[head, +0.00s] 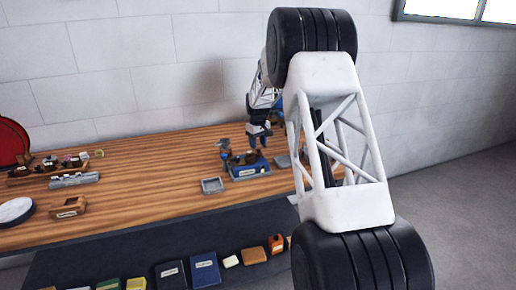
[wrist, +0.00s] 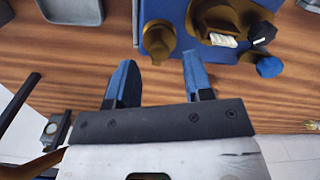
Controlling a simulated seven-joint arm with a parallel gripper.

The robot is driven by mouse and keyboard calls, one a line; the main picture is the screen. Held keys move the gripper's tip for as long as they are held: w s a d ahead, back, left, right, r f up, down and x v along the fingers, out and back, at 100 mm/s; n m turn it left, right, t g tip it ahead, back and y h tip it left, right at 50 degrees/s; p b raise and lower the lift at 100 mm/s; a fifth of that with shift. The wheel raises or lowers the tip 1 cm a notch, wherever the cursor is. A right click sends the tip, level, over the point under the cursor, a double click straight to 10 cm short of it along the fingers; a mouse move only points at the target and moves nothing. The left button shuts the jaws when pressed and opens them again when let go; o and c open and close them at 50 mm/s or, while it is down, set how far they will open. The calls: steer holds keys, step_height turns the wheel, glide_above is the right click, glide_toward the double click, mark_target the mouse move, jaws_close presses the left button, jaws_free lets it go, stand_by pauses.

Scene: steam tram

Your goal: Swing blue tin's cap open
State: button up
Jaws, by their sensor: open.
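My gripper (head: 258,141) is open and empty over the back part of the wooden bench. In the wrist view its two blue fingers (wrist: 158,72) point toward a blue tray (wrist: 182,42) that carries brown rounded pieces. A small blue piece (wrist: 269,67) with a black part (wrist: 263,33) beside it sits at the tray's right side, right of the fingers. It may be the blue tin, but I cannot tell, nor whether a cap is open. The blue tray also shows in the head view (head: 240,176), below my gripper. The fingers appear apart from these things.
A small grey tray (head: 212,186) stands left of the blue tray; a grey dish shows in the wrist view (wrist: 72,10). Bare bench (head: 150,185) lies between. Books and boxes fill a lower shelf.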

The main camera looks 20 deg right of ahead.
mark_target(258, 151)
steer(key=shift+f, duration=1.35)
steer(key=shift+c, duration=0.5)
jaws_close()
